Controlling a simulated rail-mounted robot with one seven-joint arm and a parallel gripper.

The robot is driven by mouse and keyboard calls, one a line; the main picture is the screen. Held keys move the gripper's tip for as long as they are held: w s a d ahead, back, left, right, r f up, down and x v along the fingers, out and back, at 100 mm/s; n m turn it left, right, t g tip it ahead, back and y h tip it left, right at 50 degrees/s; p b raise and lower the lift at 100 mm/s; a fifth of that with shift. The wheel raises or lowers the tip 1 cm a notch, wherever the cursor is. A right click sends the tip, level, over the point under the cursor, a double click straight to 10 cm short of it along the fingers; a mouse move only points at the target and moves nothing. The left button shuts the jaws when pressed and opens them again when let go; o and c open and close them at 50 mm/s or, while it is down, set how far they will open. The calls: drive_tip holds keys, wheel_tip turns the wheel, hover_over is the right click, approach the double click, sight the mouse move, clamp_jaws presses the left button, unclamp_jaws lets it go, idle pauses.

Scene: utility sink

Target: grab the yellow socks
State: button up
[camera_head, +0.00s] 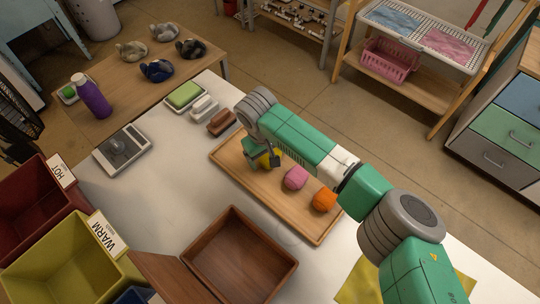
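The yellow socks (266,161) are a small rolled bundle at the far left part of a shallow wooden tray (239,179). My gripper (264,158) is down at the tray, right over the yellow socks, and hides much of them. A dark finger shows beside the yellow. I cannot tell whether the fingers are apart or closed on the socks. A pink bundle (295,178) and an orange bundle (324,200) lie to the right in the same tray, apart from the gripper.
A brown wooden box (240,258) stands in front of the tray. A scale (122,150), soap dishes (185,95) and brushes are at the left. Red (38,197) and yellow (65,255) bins stand at the near left. The white counter (165,195) is clear in between.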

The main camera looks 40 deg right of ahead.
drive_tip(key=c, duration=0.9)
wheel_tip(320, 180, up, 10)
drive_tip(key=shift+r, duration=0.1)
drive_tip(key=shift+c, duration=0.2)
